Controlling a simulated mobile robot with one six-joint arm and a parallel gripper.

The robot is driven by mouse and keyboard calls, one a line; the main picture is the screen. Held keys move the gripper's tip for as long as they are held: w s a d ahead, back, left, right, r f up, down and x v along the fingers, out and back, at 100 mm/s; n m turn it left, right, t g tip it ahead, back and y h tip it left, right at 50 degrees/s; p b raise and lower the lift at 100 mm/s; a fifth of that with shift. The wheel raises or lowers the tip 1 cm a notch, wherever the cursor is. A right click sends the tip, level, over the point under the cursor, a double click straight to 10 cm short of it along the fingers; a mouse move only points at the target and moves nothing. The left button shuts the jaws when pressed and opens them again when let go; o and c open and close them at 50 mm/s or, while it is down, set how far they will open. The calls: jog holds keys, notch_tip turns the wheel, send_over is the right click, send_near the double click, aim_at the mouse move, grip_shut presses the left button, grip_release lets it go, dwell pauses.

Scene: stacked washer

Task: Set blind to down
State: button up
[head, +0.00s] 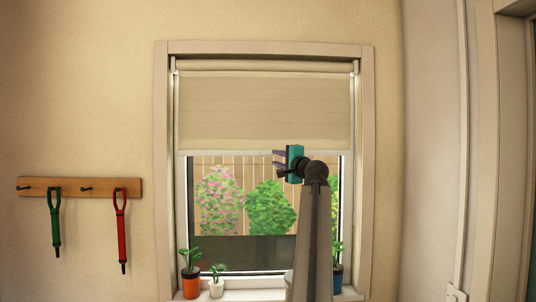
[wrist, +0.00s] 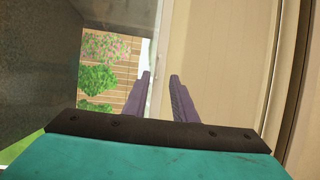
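The beige roller blind (head: 265,110) covers roughly the upper half of the window, and its pale bottom bar (head: 225,153) hangs level. My gripper (head: 276,158) is at the bar, right of its middle, with fingers pointing left in the head view. In the wrist view the picture is turned: the blind (wrist: 205,50) is on the right and the garden on the left. My gripper's two purple fingers (wrist: 160,78) are apart there. The blind's pale lower edge (wrist: 157,55) lines up with the gap between them. I cannot tell whether either finger touches it.
An orange pot (head: 191,287), a white pot (head: 216,289) and a blue pot (head: 337,278) with plants stand on the sill. A wooden hook rail (head: 80,187) on the left wall holds a green tool (head: 55,217) and a red tool (head: 120,225). The window's lower half is uncovered.

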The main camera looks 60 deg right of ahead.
aim_at(267, 154)
jog(key=shift+p+x, duration=1.15)
jog(key=shift+x, duration=2.3)
grip_shut()
